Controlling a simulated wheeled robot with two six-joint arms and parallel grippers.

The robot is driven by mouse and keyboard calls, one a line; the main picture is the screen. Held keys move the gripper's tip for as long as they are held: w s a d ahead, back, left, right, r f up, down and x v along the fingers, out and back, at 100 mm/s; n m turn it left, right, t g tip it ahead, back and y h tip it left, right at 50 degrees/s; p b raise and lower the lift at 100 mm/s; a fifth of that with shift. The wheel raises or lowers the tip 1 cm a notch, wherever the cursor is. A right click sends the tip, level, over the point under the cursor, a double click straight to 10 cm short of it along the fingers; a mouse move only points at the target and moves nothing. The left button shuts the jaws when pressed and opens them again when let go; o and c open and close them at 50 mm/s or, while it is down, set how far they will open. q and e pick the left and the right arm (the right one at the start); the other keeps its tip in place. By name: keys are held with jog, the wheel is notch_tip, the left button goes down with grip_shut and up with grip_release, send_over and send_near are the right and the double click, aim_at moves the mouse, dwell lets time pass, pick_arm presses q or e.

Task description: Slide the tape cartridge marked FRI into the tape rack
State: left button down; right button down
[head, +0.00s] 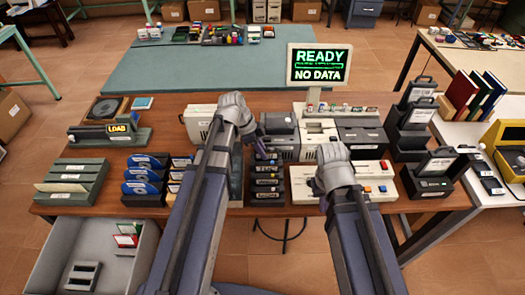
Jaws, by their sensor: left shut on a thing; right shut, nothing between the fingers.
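My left gripper (259,146) is at the middle of the wooden table, over the back end of a dark rack with several labelled slots (267,183), which looks like the tape rack. The gripper is shut on a small dark thing, probably the tape cartridge. It is mostly hidden, and I cannot read FRI on it or tell whether it touches the rack. My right gripper (323,203) is shut and empty, low over the front left of a cream console with coloured buttons (345,182).
Grey and beige machines (318,135) stand close behind the rack. A sign (319,65) reads READY, NO DATA. Blue disk holders (146,178) and a green sorter (72,182) are at left. Dark label holders (428,172) stand at right. An open drawer (60,243) is at front left.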

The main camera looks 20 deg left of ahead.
pick_arm(q)
jog(key=c, duration=0.7)
grip_release()
jog(key=shift+c, duration=0.2)
notch_tip(320, 180, up, 8)
jog(key=p, duration=0.8)
